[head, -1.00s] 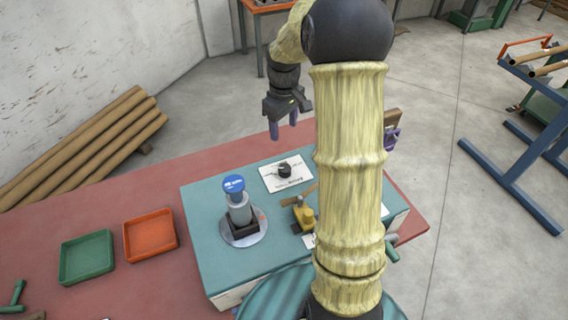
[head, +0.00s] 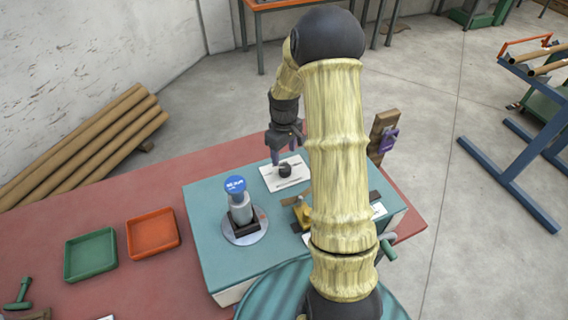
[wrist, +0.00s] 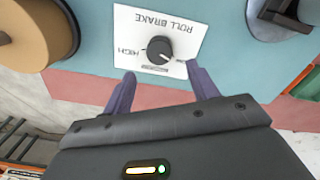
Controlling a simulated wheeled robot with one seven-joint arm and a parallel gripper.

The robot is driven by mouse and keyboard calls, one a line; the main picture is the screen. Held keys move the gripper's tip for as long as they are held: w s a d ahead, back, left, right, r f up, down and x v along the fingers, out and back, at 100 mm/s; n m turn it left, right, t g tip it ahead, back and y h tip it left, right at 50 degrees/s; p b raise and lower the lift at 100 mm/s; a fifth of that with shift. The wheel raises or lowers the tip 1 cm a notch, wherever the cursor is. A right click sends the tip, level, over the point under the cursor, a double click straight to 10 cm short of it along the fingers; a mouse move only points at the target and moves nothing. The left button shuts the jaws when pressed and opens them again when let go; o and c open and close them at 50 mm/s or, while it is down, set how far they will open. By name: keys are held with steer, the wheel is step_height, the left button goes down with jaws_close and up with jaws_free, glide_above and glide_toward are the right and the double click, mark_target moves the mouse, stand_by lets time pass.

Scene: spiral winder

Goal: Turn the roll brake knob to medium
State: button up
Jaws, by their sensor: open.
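The roll brake knob (head: 285,170) is a small black knob on a white label plate (head: 270,180) on top of the teal machine. In the wrist view the knob (wrist: 159,49) sits on the plate, with "ROLL BRAKE" upside down and "HIGH" to its left. A light mark shows on the knob's lower right; its exact setting is hard to tell. My gripper (head: 284,158) is above the plate, close to the knob. In the wrist view its two purple fingers (wrist: 160,72) are apart, one to each side of and below the knob, not visibly touching it.
A grey cylinder with a blue top (head: 236,186) stands on the teal machine (head: 205,215). A yellow part (head: 302,213) sits nearby. Green (head: 90,257) and orange (head: 152,232) trays lie on the red table. A brown roll (wrist: 40,30) is left of the plate in the wrist view.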

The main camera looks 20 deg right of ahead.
mark_target(284, 166)
step_height(284, 166, down, 7)
steer(key=shift+f+p, duration=0.15)
steer(key=shift+p, duration=0.65)
steer(key=c, duration=1)
